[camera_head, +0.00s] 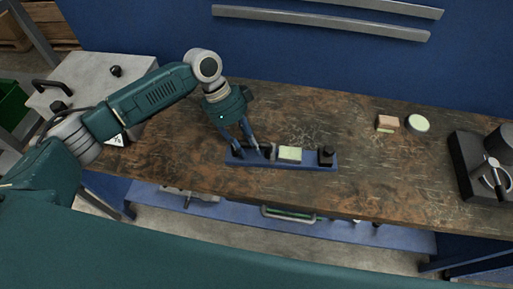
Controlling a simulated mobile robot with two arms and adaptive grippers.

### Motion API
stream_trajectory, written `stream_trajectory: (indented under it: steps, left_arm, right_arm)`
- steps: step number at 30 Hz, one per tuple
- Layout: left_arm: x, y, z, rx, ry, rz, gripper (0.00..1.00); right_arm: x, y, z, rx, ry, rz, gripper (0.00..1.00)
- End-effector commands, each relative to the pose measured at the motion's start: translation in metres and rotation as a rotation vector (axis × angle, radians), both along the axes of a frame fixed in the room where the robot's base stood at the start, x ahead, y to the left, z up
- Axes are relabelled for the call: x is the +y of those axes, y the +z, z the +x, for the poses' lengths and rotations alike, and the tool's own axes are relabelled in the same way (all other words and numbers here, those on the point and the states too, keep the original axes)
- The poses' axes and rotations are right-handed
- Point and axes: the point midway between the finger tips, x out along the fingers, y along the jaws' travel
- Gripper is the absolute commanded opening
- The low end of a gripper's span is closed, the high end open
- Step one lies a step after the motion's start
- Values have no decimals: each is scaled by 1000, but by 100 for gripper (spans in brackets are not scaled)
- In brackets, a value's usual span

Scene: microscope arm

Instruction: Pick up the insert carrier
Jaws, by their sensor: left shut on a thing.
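The insert carrier, which I take to be the long blue bar-shaped holder (312,165), lies flat on the wooden workbench near its front edge. A pale green-white block (290,154) sits at its middle and a small black block (326,156) at its right end. My left gripper (245,152) points down at the carrier's left end, with a finger on either side of that part. It is shut on the carrier there; the fingers partly hide the dark parts at that end. The carrier seems to rest on the bench. My right gripper is not in view.
The worn wooden bench (370,160) is clear behind and right of the carrier. A pinkish block (387,122) and a round pale-green-topped item (418,123) stand at the right. A dark device with a lever (466,165) is at the far right. A blue wall (150,28) rises behind.

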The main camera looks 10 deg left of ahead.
Motion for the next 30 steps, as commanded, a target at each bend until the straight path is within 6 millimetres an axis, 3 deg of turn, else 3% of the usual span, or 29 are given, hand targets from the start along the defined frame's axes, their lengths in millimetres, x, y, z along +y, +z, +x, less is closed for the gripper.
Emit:
stream_trajectory:
  steps: [8,21,30]
  left_arm:
    - [-3,50,4,-15,-3,-13,0]
    - [-3,157,2,-11,-3,-12,0]
    - [-3,194,2,-9,-2,-11,0]
  right_arm:
    - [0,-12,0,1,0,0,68]
    - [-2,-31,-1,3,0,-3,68]
    - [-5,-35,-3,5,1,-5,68]
